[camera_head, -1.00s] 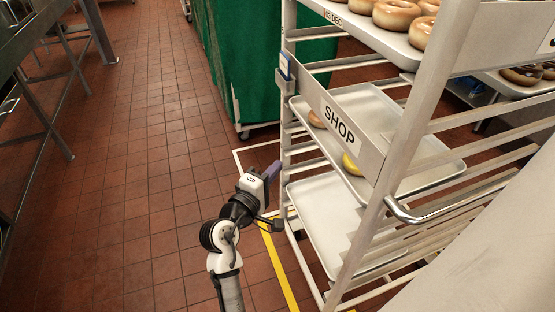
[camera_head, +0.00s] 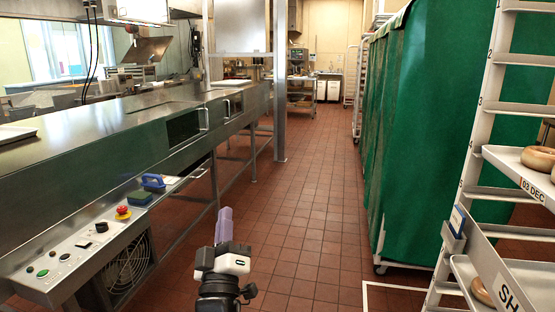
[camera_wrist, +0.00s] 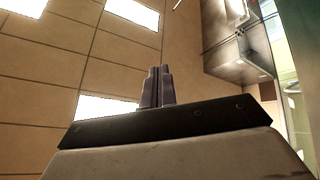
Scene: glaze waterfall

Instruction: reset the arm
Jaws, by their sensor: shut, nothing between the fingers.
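My gripper (camera_head: 225,222) stands upright at the bottom middle of the head view, its fingers pointing up and away. It is over the tiled floor, apart from everything around it. In the wrist view my gripper (camera_wrist: 157,72) shows its two dark fingers side by side, closed together with nothing held. Behind them are ceiling panels and bright lights. The lower part of my arm is cut off by the bottom of the head view.
A long steel machine (camera_head: 75,190) with a control panel (camera_head: 85,245) runs along the left. A green covered cart (camera_head: 425,140) and a white rack (camera_head: 470,200) with doughnuts (camera_head: 540,158) stand at the right. The red tiled aisle (camera_head: 310,180) between them is clear.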

